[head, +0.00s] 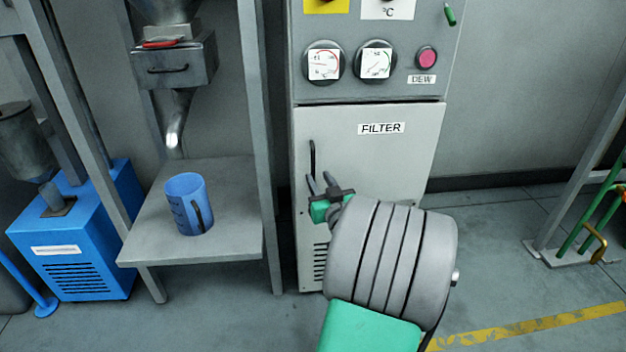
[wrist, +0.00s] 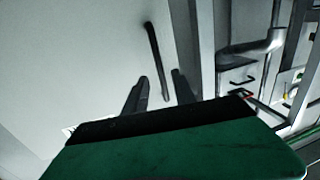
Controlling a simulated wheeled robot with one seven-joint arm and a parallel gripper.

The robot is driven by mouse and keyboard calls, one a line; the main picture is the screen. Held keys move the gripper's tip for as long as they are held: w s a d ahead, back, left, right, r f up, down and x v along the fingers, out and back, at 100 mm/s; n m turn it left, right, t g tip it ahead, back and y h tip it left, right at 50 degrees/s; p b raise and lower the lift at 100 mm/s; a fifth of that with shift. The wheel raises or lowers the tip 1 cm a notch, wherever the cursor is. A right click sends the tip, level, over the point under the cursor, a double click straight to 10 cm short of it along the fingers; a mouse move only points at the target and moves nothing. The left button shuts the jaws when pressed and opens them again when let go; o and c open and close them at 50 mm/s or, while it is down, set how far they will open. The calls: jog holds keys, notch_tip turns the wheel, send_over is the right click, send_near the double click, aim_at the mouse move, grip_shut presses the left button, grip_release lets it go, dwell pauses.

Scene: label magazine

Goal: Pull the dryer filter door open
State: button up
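The dryer filter door (head: 385,160) is a light grey panel marked FILTER, and it looks closed in its frame. Its black bar handle (head: 312,160) stands upright near the door's left edge. In the wrist view the handle (wrist: 155,50) lies ahead of my fingertips, a little tilted. My gripper (head: 318,181) is in front of the door, at the lower end of the handle. Whether a finger touches the handle I cannot tell. My wrist hides the door's lower middle.
A blue measuring cup (head: 188,204) stands on the grey shelf (head: 235,235) to the left, under a hopper outlet. A shelf post (head: 262,140) rises close to the dryer's left side. A blue machine (head: 75,245) stands at far left. Floor to the right is mostly clear.

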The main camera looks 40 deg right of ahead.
aim_at(314, 171)
jog(key=x, duration=0.5)
jog(key=shift+w, duration=0.25)
grip_shut()
dwell(1.1)
